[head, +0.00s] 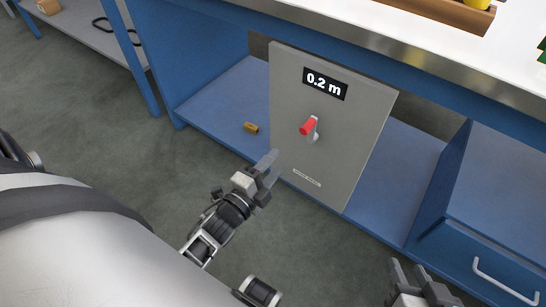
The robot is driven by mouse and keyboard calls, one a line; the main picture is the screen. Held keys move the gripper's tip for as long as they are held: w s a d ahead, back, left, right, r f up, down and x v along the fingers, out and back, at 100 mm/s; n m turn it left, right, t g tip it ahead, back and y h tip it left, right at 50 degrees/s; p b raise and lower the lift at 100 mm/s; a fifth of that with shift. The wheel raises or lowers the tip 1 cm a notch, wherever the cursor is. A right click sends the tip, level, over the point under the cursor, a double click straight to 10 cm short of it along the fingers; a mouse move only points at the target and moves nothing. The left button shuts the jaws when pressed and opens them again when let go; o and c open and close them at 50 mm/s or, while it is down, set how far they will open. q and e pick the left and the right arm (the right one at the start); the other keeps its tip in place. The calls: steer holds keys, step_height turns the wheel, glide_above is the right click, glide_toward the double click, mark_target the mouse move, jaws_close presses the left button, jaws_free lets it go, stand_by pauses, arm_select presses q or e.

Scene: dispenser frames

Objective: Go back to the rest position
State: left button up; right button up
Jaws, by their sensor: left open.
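My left gripper (269,170) is open and empty. It appears in front of the lower left edge of a grey dispenser panel (345,150). The panel carries a black label (325,84) reading "0.2 m" and a red-tipped lever (309,126). In the picture the gripper is below and left of the lever, apart from it. My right gripper (412,270) is at the bottom edge, partly cut off. Its two fingers stand apart with nothing seen between them.
A blue workbench with a blue lower shelf (218,103) stands ahead. A small brown piece (250,127) lies on that shelf. A blue drawer unit (500,215) with a white handle is at the right. Grey floor (70,120) is clear at the left.

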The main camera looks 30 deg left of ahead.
arm_select(q)
steer(key=shift+s, duration=0.8)
arm_select(e)
steer(key=shift+s, duration=0.6)
arm_select(q)
steer(key=shift+a, duration=0.1)
arm_select(e)
steer(key=shift+w, duration=0.15)
